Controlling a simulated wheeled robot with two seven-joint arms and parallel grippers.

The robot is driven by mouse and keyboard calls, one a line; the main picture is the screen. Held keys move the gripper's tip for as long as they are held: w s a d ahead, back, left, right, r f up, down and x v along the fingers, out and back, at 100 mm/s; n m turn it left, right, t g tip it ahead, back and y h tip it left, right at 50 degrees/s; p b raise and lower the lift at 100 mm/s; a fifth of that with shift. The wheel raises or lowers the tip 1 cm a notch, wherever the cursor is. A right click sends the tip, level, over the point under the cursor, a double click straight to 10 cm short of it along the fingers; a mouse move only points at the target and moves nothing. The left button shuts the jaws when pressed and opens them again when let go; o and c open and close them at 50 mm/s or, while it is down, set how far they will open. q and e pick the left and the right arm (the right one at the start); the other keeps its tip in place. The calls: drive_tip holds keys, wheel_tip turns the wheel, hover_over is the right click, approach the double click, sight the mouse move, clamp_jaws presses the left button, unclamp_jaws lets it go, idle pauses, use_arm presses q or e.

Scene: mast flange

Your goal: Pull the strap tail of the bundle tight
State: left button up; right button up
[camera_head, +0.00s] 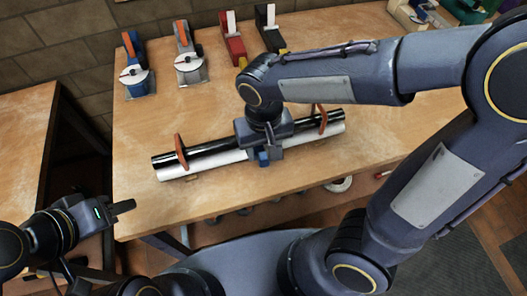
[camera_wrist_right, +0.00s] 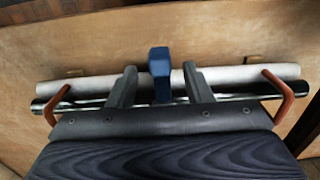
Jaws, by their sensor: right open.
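The bundle, a black tube (camera_head: 208,150) beside a pale tube (camera_head: 207,168), lies on the wooden table, with an orange-brown bracket (camera_head: 180,152) near each end. A blue piece (camera_wrist_right: 160,72) stands at its middle; whether it is the strap tail or a buckle I cannot tell. It also shows in the head view (camera_head: 264,157). My right gripper (camera_wrist_right: 159,80) is over the bundle's middle, open, one finger on each side of the blue piece with gaps between. My left gripper (camera_head: 124,207) is off the table's near left edge, away from the bundle; its jaw gap is not clear.
Several clamp-like tools stand along the table's back, including a blue one (camera_head: 137,68), a grey one (camera_head: 189,58) and a red one (camera_head: 232,38). Green and pale items (camera_head: 415,14) are at the far right. The table (camera_head: 150,115) is bare left of the bundle.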

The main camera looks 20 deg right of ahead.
sight(264, 156)
wheel_tip(264, 156, up, 5)
drive_tip(key=shift+f, duration=0.15)
idle(0.5)
drive_tip(key=s+d+r+m+t+y, duration=0.1)
drive_tip(key=s+d+m+t+y, duration=0.1)
drive_tip(key=s+d+t, duration=0.3)
drive_tip(key=s+d+y, duration=0.1)
drive_tip(key=s+d, duration=0.3)
drive_tip(key=d, duration=0.1)
drive_tip(key=shift+d+r+t+y, duration=0.2)
drive_tip(key=shift+d+t+y, duration=0.1)
drive_tip(key=shift+d+y, duration=0.1)
